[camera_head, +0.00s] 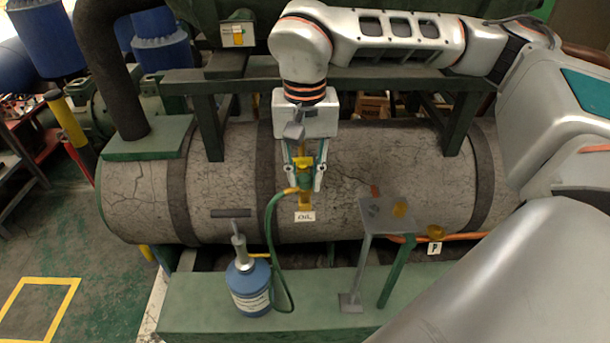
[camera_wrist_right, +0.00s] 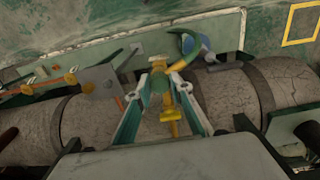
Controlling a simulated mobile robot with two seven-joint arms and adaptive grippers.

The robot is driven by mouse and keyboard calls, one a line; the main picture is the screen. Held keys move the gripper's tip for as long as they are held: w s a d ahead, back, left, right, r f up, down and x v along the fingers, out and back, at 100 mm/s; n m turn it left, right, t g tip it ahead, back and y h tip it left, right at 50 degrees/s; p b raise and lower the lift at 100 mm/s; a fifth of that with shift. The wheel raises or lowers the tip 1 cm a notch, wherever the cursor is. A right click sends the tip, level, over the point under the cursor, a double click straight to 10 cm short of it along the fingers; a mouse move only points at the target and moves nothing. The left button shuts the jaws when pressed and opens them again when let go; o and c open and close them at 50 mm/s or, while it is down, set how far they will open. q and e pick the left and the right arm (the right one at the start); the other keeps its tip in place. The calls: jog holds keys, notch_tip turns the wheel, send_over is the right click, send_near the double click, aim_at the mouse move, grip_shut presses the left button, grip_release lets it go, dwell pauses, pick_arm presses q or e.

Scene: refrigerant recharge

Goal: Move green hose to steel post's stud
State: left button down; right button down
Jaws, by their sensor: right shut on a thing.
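The green hose (camera_head: 270,225) runs from the blue bottle (camera_head: 249,287) up to my right gripper (camera_head: 304,187). My right gripper points down and is shut on the hose's end at a yellow fitting (camera_head: 305,204) above the OIL tag. In the right wrist view the hose's green end shows between the fingertips (camera_wrist_right: 160,80), close to the yellow fitting (camera_wrist_right: 171,118); whether they are joined I cannot tell. The steel post (camera_head: 376,214) stands right of the gripper, with a yellow stud (camera_head: 400,210) on its plate. The post also shows in the right wrist view (camera_wrist_right: 101,78). My left gripper is not in view.
A large cracked grey tank (camera_head: 345,160) lies behind, under a dark green frame (camera_head: 205,125). A green ledge (camera_head: 200,300) carries the bottle and post. An orange pipe (camera_head: 465,236) with a P tag (camera_head: 434,248) runs at the right. Open floor lies at left.

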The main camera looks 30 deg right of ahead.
jog(key=shift+r+n+p, duration=0.15)
jog(key=shift+n+p, duration=0.35)
jog(key=shift+p, duration=0.15)
jog(key=shift+n+p, duration=1.2)
jog(key=shift+n, duration=0.1)
jog(key=shift+w, duration=0.1)
jog(key=shift+n, duration=1.9)
